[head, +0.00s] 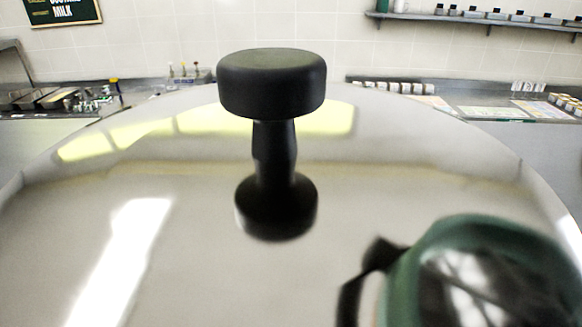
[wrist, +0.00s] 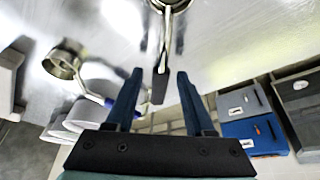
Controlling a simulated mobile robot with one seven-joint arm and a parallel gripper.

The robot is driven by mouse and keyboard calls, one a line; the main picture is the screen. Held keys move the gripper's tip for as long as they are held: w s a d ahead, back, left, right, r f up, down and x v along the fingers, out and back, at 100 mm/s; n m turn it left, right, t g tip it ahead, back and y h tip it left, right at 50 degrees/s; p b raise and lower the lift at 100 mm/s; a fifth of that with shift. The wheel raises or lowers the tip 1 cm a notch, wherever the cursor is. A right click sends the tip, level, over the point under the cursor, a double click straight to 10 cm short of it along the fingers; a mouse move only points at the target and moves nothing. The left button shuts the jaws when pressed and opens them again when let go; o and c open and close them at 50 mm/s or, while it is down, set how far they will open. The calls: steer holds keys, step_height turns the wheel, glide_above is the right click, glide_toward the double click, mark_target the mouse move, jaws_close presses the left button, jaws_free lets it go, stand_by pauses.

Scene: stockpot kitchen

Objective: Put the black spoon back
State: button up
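In the wrist view, a spoon or ladle with a black handle (wrist: 160,84) lies over the shiny metal surface. Its round metal bowl is at the top edge, partly cut off. The handle's black end points down the picture, between the two fingers of my gripper (wrist: 159,74). The fingers stand apart, with a visible gap on each side of the handle. I cannot tell how far beyond the fingertips the handle is. The head view shows no spoon; part of my green and black arm is at its lower right.
A blue-handled ladle (wrist: 62,63) lies at left, near white rounded containers (wrist: 82,113). A blue box (wrist: 250,130) and a grey box (wrist: 300,100) are at right. In the head view, a large shiny dome with a black knob (head: 272,85) fills the foreground; counters and a shelf (head: 480,19) stand behind.

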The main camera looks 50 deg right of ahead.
steer(key=v, duration=1.2)
steer(key=shift+r, duration=0.15)
stand_by(0.3)
